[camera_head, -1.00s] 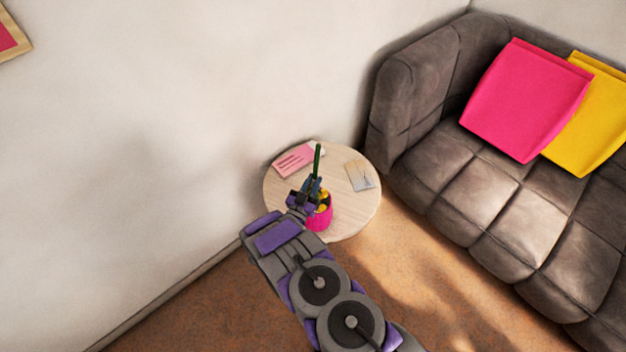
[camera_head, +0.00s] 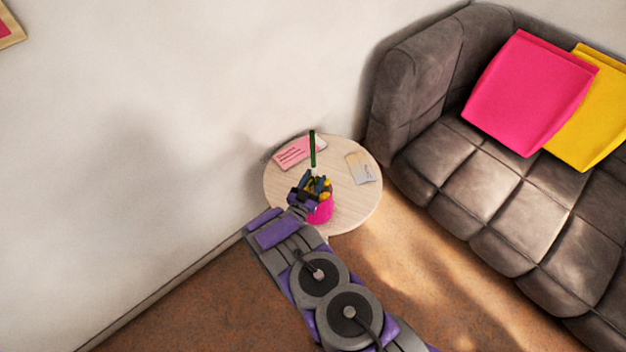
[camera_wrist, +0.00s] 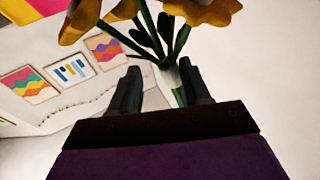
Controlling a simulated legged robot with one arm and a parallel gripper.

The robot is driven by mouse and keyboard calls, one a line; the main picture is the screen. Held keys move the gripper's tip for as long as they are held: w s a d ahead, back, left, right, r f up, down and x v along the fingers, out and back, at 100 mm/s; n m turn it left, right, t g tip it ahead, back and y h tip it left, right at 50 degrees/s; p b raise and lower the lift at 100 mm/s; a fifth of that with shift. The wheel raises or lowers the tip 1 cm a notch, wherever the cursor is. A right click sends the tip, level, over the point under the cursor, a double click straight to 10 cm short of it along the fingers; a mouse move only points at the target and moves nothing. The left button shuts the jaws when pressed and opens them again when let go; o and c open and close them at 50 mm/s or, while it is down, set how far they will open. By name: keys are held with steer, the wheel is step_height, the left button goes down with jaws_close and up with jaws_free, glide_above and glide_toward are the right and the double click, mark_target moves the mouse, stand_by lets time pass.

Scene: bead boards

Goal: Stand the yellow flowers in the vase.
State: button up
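The pink vase (camera_head: 320,211) stands on the round table, partly behind my gripper. The yellow flowers (camera_head: 326,186) show at its rim, heads low, with their green stem (camera_head: 312,148) pointing up. They look upside down; how far the heads sit inside the vase is hidden. In the wrist view the yellow heads (camera_wrist: 205,10) fill the top edge, with a pale band where the stems meet. My gripper (camera_head: 312,184) is beside the flowers above the vase. Its fingers (camera_wrist: 158,80) are apart in the wrist view, with the stem near the right finger and a gap to the left.
The round wooden table (camera_head: 350,207) also holds a pink card (camera_head: 293,155) and a pale card (camera_head: 359,170). A brown sofa (camera_head: 490,170) with a pink cushion (camera_head: 530,92) and a yellow cushion (camera_head: 592,120) stands to the right. The wall is close on the left.

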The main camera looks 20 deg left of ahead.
steer(key=shift+d+r, duration=0.15)
steer(key=shift+r, duration=0.1)
steer(key=shift+s, duration=0.25)
steer(key=s+f+p, duration=0.1)
steer(key=s, duration=0.4)
steer(key=s+a+f+p, duration=0.1)
steer(key=s, duration=0.5)
steer(key=s+f+p, duration=0.1)
steer(key=s, duration=0.4)
steer(key=shift+s+a+f+p, duration=0.1)
steer(key=shift+s+a+p, duration=0.1)
steer(key=shift+s+p, duration=0.1)
steer(key=shift+w, duration=0.1)
